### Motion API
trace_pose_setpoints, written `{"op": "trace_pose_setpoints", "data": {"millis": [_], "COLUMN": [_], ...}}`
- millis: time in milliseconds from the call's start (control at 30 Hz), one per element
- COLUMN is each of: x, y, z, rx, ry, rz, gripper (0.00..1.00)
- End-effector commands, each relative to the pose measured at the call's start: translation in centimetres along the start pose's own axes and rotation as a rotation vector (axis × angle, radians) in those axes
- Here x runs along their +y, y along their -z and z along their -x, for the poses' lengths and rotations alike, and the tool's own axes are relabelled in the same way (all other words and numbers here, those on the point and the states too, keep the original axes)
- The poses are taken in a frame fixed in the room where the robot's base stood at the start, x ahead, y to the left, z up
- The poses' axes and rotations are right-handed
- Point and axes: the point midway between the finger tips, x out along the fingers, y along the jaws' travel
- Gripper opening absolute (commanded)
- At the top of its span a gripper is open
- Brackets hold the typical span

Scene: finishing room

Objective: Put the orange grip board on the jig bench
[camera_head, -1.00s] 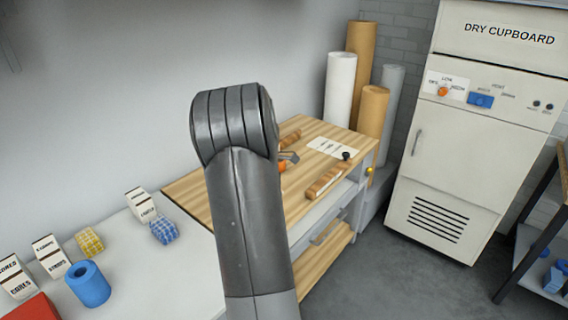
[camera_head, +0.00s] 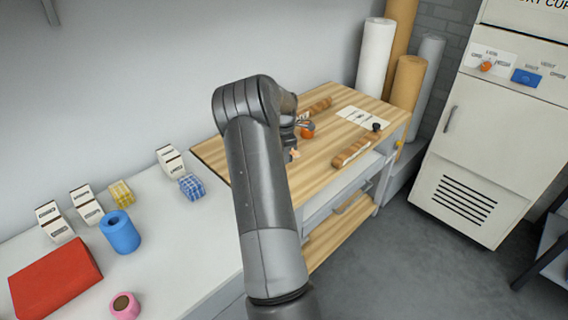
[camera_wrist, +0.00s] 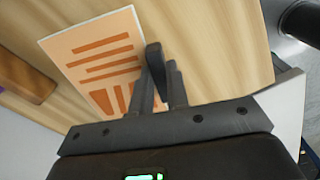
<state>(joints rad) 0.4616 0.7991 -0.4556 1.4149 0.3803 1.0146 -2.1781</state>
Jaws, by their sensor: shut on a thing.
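The orange grip board (camera_wrist: 100,60) shows in the wrist view as a pale peach panel with orange bars. My gripper (camera_wrist: 160,68) is shut on it; the fingers cover its right side. In the head view my forearm hides most of my gripper (camera_head: 291,140), and only a small pale bit (camera_head: 295,154), probably the board, shows beside it. The wooden-topped bench (camera_head: 335,125), which looks like the jig bench, is below. I cannot tell whether the board touches the top.
On the bench are a wooden bar (camera_head: 357,149) with a black knob, another bar (camera_head: 315,108), an orange round thing (camera_head: 307,131) and a white card (camera_head: 362,117). Tall rolls (camera_head: 375,55) stand behind. A white table (camera_head: 180,250) at left holds boxes, a blue roll and a red block.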

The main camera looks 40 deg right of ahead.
Motion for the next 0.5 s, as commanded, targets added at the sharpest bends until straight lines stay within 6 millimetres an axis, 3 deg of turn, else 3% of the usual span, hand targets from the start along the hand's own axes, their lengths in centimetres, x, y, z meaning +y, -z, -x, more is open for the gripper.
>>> {"op": "trace_pose_setpoints", "data": {"millis": [167,400,500], "x": [0.4,0.4,0.4], "y": [0.3,0.4,0.3], "z": [-0.9,-4.1,-4.3], "rx": [0.000,0.000,0.000], "ry": [0.001,0.001,-0.001], "rz": [-0.002,-0.002,-0.001], "gripper": [0.00,0.00,0.00]}}
